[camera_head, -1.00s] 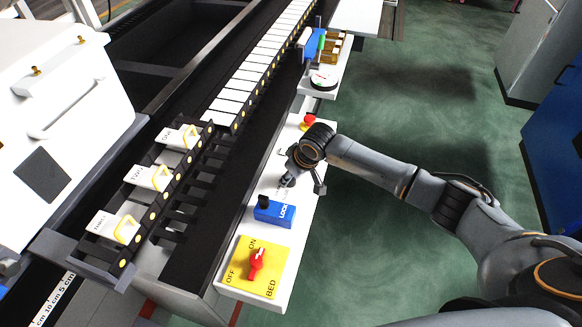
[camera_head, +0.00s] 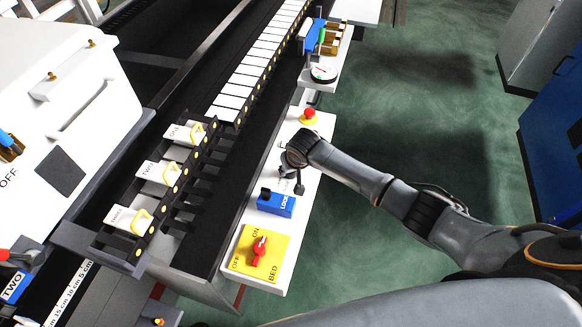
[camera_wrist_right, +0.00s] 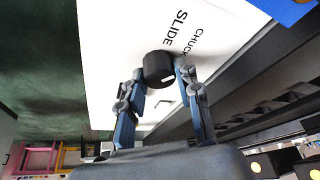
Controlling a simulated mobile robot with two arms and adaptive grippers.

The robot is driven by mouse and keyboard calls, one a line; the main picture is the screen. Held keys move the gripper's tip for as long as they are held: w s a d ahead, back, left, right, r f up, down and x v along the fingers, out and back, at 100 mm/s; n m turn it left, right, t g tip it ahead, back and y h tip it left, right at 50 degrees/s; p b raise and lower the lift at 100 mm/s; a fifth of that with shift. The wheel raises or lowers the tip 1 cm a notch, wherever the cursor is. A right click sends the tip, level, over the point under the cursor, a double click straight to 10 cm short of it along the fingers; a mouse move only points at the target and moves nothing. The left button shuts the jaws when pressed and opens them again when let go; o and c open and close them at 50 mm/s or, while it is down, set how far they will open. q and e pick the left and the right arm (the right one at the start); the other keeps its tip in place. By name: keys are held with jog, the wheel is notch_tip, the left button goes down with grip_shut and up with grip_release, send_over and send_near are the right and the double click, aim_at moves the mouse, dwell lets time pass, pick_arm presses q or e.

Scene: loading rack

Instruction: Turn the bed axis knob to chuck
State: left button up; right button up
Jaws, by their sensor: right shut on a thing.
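The bed axis knob (camera_wrist_right: 157,67) is a black round knob with a white mark on it, on a white panel (camera_wrist_right: 115,30) beside the printed words SLIDE and CHUCK. In the right wrist view my right gripper (camera_wrist_right: 160,76) has its blue-grey fingers on both sides of the knob, shut on it. In the head view the right gripper (camera_head: 292,172) is over the panel, between the blue LOCK block (camera_head: 277,203) and the red button (camera_head: 309,115); it hides the knob there. My left gripper is not in view.
A red switch (camera_head: 260,246) sits on a yellow ON/OFF BED plate (camera_head: 276,249) at the panel's near end. A dial gauge (camera_head: 323,73) stands beyond the panel. Labelled plates with yellow handles (camera_head: 143,222) are left of it. Green floor (camera_head: 400,110) lies open to the right.

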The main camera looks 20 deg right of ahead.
jog(key=o, duration=1.1)
jog(key=shift+o, duration=0.2)
jog(key=v, duration=1.2)
